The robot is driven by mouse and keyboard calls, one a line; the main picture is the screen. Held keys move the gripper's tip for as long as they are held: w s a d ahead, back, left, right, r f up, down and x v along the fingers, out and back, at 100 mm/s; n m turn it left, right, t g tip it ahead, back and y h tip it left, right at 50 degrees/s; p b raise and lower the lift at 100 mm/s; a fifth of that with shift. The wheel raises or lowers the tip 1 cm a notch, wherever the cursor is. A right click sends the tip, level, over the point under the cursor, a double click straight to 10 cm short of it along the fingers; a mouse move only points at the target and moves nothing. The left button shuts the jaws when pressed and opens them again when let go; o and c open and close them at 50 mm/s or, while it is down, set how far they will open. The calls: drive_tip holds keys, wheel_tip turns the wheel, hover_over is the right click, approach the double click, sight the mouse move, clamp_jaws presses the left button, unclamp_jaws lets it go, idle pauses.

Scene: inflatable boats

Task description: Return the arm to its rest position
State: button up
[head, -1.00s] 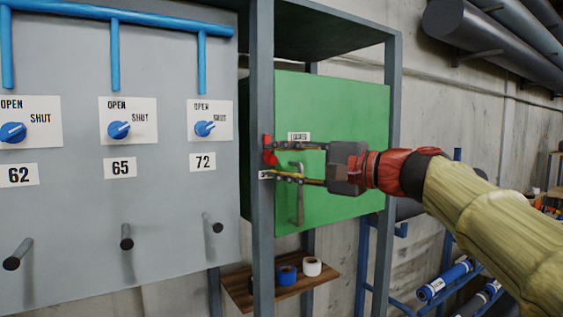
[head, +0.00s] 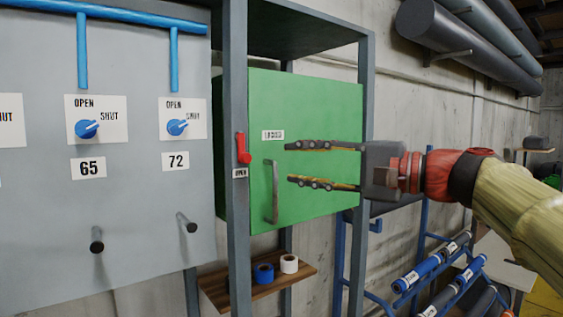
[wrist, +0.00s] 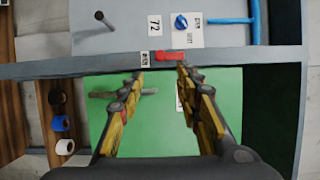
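My gripper (head: 290,163) is open and empty, with its two fingers apart, in front of the green cabinet door (head: 325,110). In the wrist view my gripper (wrist: 168,85) shows both fingers spread over the green door (wrist: 160,130). The arm reaches in from the right edge of the head view. A red lever (head: 243,148) is on the grey post left of the door, above a small label (head: 240,173). It also shows in the wrist view as a red lever (wrist: 171,56) beyond the fingers. The fingers do not touch the lever.
A grey door handle (head: 274,192) stands out from the green door. A grey panel (head: 130,215) with blue knobs (head: 86,129) and dark pegs (head: 97,247) is at left. A wooden shelf (head: 215,292) holds rolls below. Rolled tubes (head: 418,273) lie on a blue rack at lower right.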

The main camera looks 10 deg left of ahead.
drive_tip(key=shift+s+d, duration=0.2)
drive_tip(key=shift+d, duration=0.4)
drive_tip(key=d+f+h+b, duration=0.1)
drive_tip(key=d+f+h, duration=0.25)
drive_tip(key=f, duration=0.85)
drive_tip(key=d+f+h, duration=0.3)
drive_tip(key=f+h, duration=0.1)
drive_tip(key=f, duration=0.9)
drive_tip(key=s+d+f+n+h+b, duration=0.1)
drive_tip(key=s+d+f+h+b, duration=0.2)
drive_tip(key=s+d+f, duration=0.3)
drive_tip(key=s+d+f+n+h+b, duration=0.1)
drive_tip(key=s+d+f+h+b, duration=0.2)
drive_tip(key=s+d+f, duration=0.4)
drive_tip(key=s+d+f+n+h+b, duration=0.1)
drive_tip(key=s+d+f+h+b, duration=0.2)
drive_tip(key=f, duration=1.7)
drive_tip(key=s+d+b, duration=0.1)
drive_tip(key=s+d, duration=0.3)
drive_tip(key=s, duration=0.3)
drive_tip(key=shift+s+f+n+h, duration=0.15)
drive_tip(key=shift+s+n+h, duration=0.2)
drive_tip(key=shift+n, duration=0.05)
